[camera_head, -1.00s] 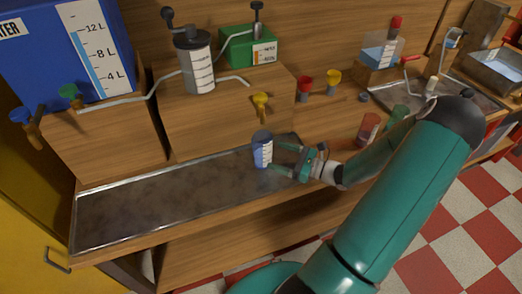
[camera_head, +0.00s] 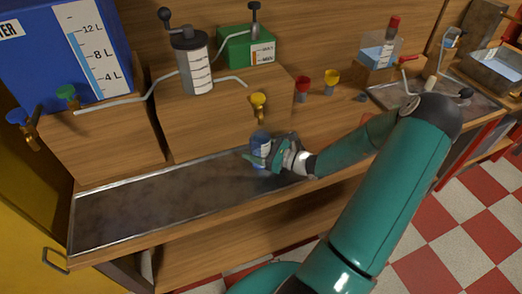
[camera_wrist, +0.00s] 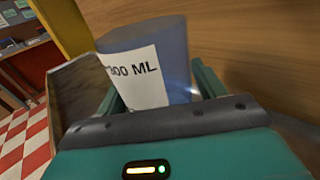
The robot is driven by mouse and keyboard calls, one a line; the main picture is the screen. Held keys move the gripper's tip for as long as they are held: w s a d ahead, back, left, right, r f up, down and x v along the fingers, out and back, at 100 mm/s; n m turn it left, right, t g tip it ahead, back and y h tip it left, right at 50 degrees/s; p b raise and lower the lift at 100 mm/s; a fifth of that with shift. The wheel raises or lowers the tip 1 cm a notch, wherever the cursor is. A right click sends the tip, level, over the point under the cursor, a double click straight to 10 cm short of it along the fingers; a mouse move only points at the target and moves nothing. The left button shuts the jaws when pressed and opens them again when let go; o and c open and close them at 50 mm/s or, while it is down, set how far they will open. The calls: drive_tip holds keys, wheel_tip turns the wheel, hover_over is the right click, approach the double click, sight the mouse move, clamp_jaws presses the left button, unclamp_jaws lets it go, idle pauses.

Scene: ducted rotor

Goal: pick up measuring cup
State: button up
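The measuring cup (camera_head: 263,140) is a small blue translucent cylinder, upright on the metal tray (camera_head: 150,208) near its right end. In the wrist view the cup (camera_wrist: 172,55) fills the middle, with a white label reading "300 ML"; its lower part is hidden behind my gripper's body. My gripper (camera_head: 258,158) has come at the cup from the right in the head view, with a finger passing in front of it. In the wrist view my gripper (camera_wrist: 158,92) has one green finger on each side of the cup. The fingers are spread and look close to its walls; firm contact is not visible.
A wooden block (camera_head: 195,125) with a lidded clear cylinder (camera_head: 193,65) and a green box (camera_head: 250,47) stands behind the tray. A yellow tap (camera_head: 258,103) overhangs just behind the cup. A blue tank (camera_head: 60,50) is at left. The tray's left part is clear.

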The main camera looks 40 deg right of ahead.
drive_tip(key=c, duration=0.9)
drive_tip(key=shift+c, duration=0.2)
